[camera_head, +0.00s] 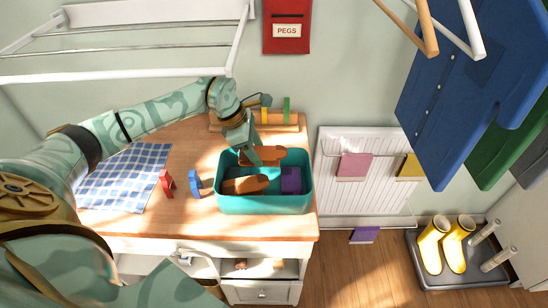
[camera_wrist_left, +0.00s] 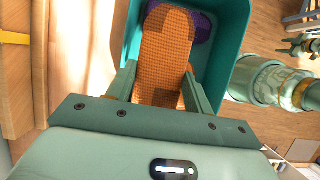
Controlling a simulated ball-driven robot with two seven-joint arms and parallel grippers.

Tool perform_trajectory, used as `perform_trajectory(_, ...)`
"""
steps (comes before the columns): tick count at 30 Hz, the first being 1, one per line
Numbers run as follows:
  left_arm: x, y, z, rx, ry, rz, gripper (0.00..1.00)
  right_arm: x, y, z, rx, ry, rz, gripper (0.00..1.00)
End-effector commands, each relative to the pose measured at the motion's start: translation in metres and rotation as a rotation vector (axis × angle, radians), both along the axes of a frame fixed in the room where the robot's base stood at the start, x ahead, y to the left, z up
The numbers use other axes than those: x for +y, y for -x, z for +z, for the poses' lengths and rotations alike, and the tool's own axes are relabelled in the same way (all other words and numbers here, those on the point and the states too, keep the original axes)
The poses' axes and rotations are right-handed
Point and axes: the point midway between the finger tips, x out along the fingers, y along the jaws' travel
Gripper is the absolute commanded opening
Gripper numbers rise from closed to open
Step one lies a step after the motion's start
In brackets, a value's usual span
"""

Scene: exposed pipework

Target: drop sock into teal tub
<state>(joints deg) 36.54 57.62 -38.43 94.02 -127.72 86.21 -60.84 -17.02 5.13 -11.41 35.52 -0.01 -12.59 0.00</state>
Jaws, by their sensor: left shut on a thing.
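My left gripper (camera_head: 254,158) is shut on an orange-brown knitted sock (camera_head: 269,153), held above the teal tub (camera_head: 265,203). In the left wrist view the sock (camera_wrist_left: 166,50) lies between the two fingers, over the opening of the tub (camera_wrist_left: 231,47). Inside the tub are another orange-brown sock (camera_head: 245,185) and a purple folded piece (camera_head: 291,181). The tub stands at the right end of the wooden counter.
A blue checked cloth (camera_head: 125,178), a red clip (camera_head: 166,184) and a blue clip (camera_head: 195,184) lie left of the tub. A wooden rail (camera_head: 283,121) is behind it. A radiator (camera_head: 360,205) stands to the right. Yellow boots (camera_head: 430,246) stand on a floor tray.

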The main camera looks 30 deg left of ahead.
Motion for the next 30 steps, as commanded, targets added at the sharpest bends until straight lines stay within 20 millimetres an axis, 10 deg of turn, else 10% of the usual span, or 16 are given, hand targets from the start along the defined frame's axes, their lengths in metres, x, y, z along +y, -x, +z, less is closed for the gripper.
perform_trajectory(10, -0.015, -0.006, -0.039, 0.003, 0.001, -0.015, 0.26, 0.007, 0.009, -0.029, 0.017, -0.008, -0.003, 0.48)
perform_trajectory(27, -0.015, -0.007, -0.045, 0.001, 0.001, -0.015, 0.26, 0.007, 0.009, -0.032, 0.019, -0.009, -0.001, 0.48)
perform_trajectory(28, -0.015, -0.007, -0.044, 0.001, 0.001, -0.015, 0.6, 0.007, 0.009, -0.032, 0.019, -0.009, -0.001, 0.48)
perform_trajectory(30, -0.015, -0.007, -0.044, 0.0, 0.0, -0.014, 0.61, 0.007, 0.009, -0.031, 0.019, -0.009, -0.001, 0.48)
